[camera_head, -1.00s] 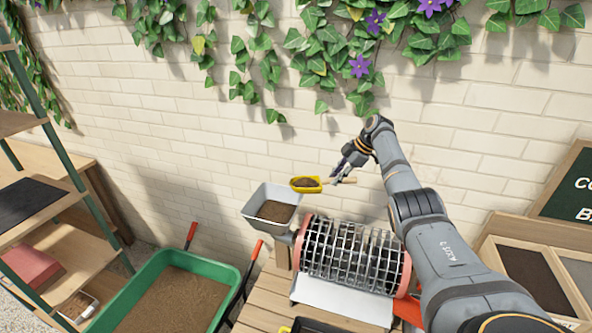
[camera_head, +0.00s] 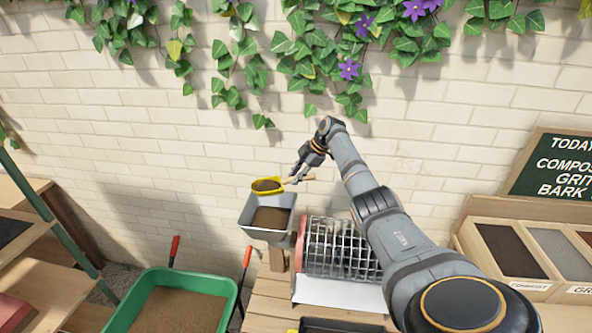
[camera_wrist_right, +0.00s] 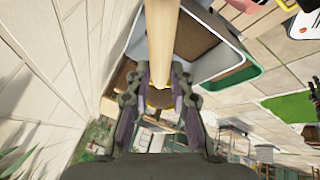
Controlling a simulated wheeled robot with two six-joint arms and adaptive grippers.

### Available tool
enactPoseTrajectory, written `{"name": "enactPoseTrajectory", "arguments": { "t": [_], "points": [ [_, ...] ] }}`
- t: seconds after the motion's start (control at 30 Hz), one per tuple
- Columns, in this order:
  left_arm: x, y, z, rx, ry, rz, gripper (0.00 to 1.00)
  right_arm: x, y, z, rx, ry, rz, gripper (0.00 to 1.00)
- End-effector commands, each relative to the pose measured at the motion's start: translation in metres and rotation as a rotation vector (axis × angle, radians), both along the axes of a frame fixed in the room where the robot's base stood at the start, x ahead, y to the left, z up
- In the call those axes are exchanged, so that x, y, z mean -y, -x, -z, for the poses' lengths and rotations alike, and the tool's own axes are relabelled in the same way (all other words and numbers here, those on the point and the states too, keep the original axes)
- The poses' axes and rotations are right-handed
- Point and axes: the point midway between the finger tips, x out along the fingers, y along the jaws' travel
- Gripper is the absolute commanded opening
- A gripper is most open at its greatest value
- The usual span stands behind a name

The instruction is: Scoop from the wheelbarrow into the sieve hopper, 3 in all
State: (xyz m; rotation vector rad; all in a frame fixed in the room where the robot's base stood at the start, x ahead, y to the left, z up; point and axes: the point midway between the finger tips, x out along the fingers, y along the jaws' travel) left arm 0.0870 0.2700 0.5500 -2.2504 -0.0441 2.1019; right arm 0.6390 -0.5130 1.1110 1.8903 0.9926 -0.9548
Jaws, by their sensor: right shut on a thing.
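My right gripper (camera_head: 298,174) is shut on the wooden handle of the yellow scoop (camera_head: 266,190). The scoop holds brown material and looks about level, in front of the wall at the back edge of the hopper as seen from the head. The grey sieve hopper (camera_head: 262,235) has brown material in it. The green wheelbarrow (camera_head: 224,287) at the lower left is filled with brown material. In the right wrist view the handle (camera_wrist_right: 162,40) runs up between the fingers of my right gripper (camera_wrist_right: 158,88). My left gripper is not in view.
The wire sieve drum (camera_head: 342,248) stands on a wooden bench right of the hopper. Wooden bins (camera_head: 510,283) and a chalkboard (camera_head: 556,172) are at the right. Shelving (camera_head: 55,285) is at the left. A brick wall with ivy is close behind the scoop.

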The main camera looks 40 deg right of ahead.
Motion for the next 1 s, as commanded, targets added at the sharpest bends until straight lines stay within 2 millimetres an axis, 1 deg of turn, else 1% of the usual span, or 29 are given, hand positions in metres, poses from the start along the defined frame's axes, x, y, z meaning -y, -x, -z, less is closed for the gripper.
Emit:
{"name": "enactPoseTrajectory", "arguments": {
  "t": [0.03,0.1,0.17,0.23,0.27,0.3,0.37,0.57,0.63,0.67,0.73,0.83,1.0],
  "points": [
    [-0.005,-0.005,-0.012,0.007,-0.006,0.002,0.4,-0.002,0.003,-0.005,0.007,0.009,-0.005,0.0],
    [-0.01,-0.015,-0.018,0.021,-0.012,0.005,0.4,-0.004,0.005,-0.003,0.028,0.023,-0.01,0.0],
    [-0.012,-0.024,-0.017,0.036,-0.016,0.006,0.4,-0.003,0.007,0.002,0.068,0.057,-0.008,0.0],
    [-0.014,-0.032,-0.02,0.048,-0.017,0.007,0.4,-0.007,0.009,0.003,0.114,0.085,-0.015,0.0],
    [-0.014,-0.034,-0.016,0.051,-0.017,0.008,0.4,-0.007,0.01,0.006,0.134,0.101,-0.015,0.0],
    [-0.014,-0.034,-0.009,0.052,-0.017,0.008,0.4,-0.006,0.012,0.01,0.167,0.126,-0.013,0.0],
    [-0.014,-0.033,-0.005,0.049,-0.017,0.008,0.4,-0.01,0.014,0.011,0.214,0.155,-0.019,0.0],
    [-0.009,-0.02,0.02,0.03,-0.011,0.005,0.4,-0.013,0.02,0.017,0.358,0.26,-0.022,0.0],
    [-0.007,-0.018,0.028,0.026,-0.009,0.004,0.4,-0.018,0.023,0.018,0.414,0.296,-0.03,0.0],
    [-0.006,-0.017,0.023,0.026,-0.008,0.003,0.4,-0.018,0.024,0.015,0.439,0.317,-0.028,0.0],
    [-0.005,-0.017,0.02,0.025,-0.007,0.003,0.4,-0.021,0.027,0.015,0.502,0.36,-0.033,0.0],
    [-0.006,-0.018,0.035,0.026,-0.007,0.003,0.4,-0.021,0.029,0.025,0.604,0.407,-0.04,0.0],
    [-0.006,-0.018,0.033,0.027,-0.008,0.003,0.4,-0.022,0.032,0.031,0.796,0.491,-0.051,0.0]
  ]
}}
